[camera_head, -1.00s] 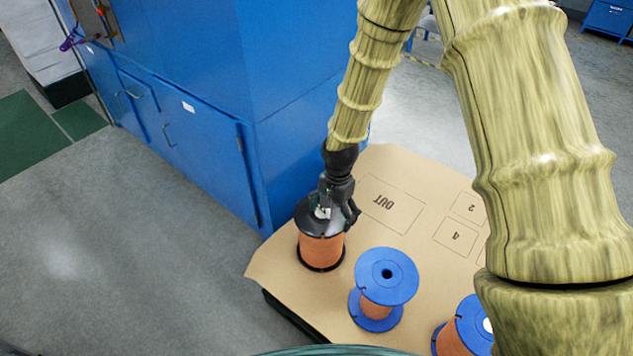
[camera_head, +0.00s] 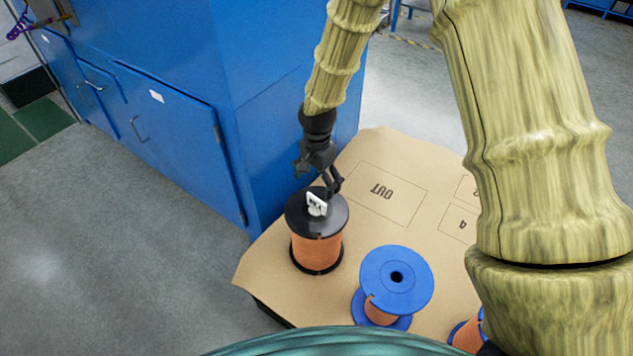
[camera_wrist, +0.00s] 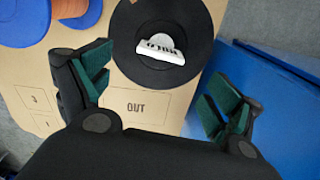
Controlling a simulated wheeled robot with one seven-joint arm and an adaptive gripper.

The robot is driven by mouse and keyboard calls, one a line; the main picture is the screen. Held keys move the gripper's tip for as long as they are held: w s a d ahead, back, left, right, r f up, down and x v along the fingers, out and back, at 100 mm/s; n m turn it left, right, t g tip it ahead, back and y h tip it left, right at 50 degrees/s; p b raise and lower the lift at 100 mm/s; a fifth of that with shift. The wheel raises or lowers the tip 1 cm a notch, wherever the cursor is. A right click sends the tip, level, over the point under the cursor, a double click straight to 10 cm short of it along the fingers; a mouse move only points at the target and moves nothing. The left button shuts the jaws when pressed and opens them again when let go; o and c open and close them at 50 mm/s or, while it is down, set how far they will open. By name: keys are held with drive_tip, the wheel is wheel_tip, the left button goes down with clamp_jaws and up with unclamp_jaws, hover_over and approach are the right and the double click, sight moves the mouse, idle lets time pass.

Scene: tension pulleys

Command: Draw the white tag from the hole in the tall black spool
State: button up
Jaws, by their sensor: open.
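The tall black spool (camera_head: 304,222) stands upright on the brown board, wound with orange line between black flanges. The white tag (camera_head: 316,203) sticks up, tilted, from the middle of its top flange; it covers the hole. In the wrist view the tag (camera_wrist: 162,47) has dark lettering and lies against the black flange (camera_wrist: 192,22). My gripper (camera_head: 318,176) is open and empty, just above and behind the spool. In the wrist view the green-padded fingers of my gripper (camera_wrist: 158,72) are wide apart, with the tag farther out between their lines, touching neither finger.
A blue spool (camera_head: 377,265) stands to the right of the black one, and another blue spool (camera_head: 467,335) is partly hidden by my arm. The brown board (camera_head: 400,160) has a bare "OUT" rectangle (camera_head: 385,192) behind the spools. A blue cabinet (camera_head: 180,120) rises close on the left.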

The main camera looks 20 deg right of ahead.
sight(316, 198)
drive_tip(key=shift+a+f+p, duration=0.15)
drive_tip(key=shift+f+p, duration=0.45)
drive_tip(key=shift+f, duration=4.7)
drive_tip(key=c, duration=1.7)
